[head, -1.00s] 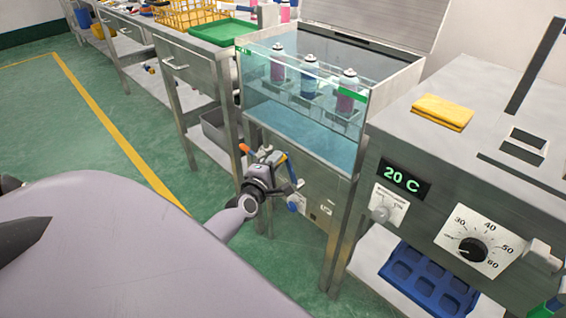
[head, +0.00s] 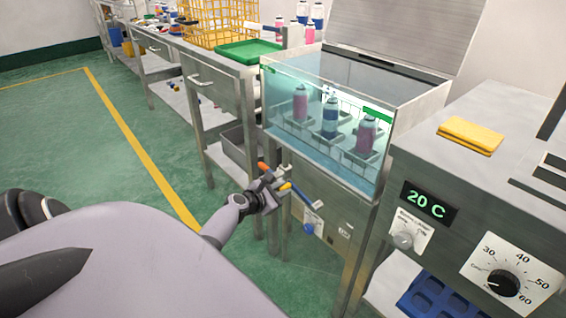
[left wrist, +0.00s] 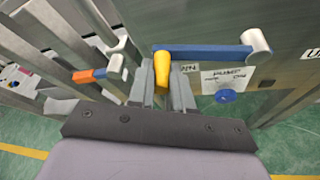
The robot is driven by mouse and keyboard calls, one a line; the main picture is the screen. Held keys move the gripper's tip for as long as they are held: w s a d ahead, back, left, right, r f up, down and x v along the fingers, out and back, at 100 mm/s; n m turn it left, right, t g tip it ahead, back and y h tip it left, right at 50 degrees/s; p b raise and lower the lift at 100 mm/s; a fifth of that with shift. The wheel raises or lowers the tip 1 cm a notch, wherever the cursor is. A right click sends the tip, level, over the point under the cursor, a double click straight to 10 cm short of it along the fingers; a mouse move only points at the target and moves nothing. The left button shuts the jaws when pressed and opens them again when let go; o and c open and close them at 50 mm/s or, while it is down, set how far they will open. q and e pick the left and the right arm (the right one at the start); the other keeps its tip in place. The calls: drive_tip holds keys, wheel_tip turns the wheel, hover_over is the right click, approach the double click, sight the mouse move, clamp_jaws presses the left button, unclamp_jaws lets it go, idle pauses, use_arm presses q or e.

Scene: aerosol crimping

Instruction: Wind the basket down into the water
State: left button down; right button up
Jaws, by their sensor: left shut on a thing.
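My left gripper (head: 270,190) is shut on the yellow crank knob (left wrist: 162,66), which also shows in the head view (head: 285,187). The knob sits on a blue crank arm (left wrist: 205,54) that runs to a pale hub (left wrist: 257,42) on the steel front below the glass tank (head: 320,95). In the tank, a wire basket (head: 347,152) carries three cans, pink (head: 300,103), blue (head: 330,118) and pink (head: 365,135). The basket and cans sit below the tank's rim, seemingly at least partly in the blue water (head: 310,150). My right gripper is not in view.
A lever with an orange end (left wrist: 83,76) is left of the crank. A blue knob (left wrist: 226,96) is below the hub. The heater cabinet (head: 470,195) reads 20 C and stands at the right. A green tray (head: 250,50) and a yellow crate (head: 215,20) are on the back bench.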

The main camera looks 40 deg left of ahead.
use_arm(q)
drive_tip(key=shift+a+f+n, duration=0.25)
drive_tip(key=shift+f+n, duration=0.25)
drive_tip(key=shift+f, duration=0.1)
drive_tip(key=shift+f+n+h+b, duration=0.4)
drive_tip(key=shift+f+h, duration=0.1)
drive_tip(key=shift+f, duration=0.1)
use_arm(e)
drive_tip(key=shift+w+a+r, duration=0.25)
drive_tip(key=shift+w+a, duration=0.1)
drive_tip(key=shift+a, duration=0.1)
use_arm(q)
drive_tip(key=shift+f, duration=0.1)
drive_tip(key=c, duration=1)
unclamp_jaws()
drive_tip(key=shift+c, duration=0.2)
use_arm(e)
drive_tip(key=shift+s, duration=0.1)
use_arm(q)
drive_tip(key=shift+s+d, duration=0.1)
